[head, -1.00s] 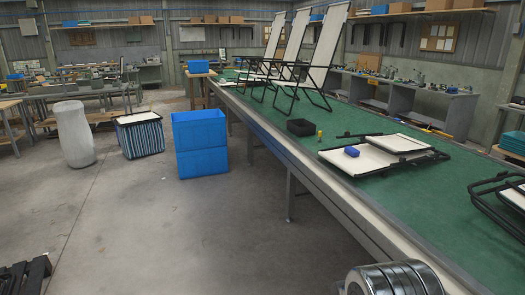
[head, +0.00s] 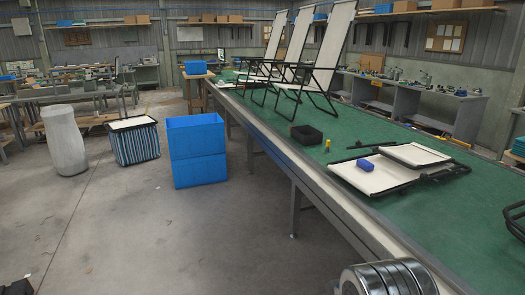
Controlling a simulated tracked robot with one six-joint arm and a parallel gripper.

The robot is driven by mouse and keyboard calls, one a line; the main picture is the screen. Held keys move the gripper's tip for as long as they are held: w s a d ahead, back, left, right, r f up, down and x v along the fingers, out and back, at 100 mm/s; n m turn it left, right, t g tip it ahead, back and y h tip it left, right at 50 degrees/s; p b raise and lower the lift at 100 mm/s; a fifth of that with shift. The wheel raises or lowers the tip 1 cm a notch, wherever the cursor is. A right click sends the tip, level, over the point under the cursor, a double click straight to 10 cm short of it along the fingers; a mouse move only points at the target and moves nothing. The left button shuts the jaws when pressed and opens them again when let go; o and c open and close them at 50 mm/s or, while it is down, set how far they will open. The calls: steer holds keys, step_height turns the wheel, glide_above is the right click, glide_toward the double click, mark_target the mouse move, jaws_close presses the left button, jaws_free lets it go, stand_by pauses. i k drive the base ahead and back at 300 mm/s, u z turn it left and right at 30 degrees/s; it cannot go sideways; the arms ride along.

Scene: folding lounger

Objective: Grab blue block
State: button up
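A small blue block (head: 365,164) lies on the cream fabric of a folded lounger (head: 375,179), near its far-left edge. The lounger lies flat on the green top of a long workbench (head: 455,228), right of the middle of the head view. The block looks unobstructed from here. My gripper is not in view; only a ribbed silver part of my own body shows at the bottom right.
A black open box (head: 306,135) and a small yellow object (head: 327,144) are on the bench behind the lounger. Upright loungers (head: 314,82) stand farther back. Stacked blue crates (head: 197,151) and a striped basket (head: 135,141) stand on the floor, which is clear in the middle.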

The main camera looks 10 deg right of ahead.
mark_target(363, 163)
steer(key=z, duration=0.15)
steer(key=i, duration=2.2)
steer(key=z, duration=0.45)
steer(key=i, duration=1.45)
steer(key=z, duration=0.25)
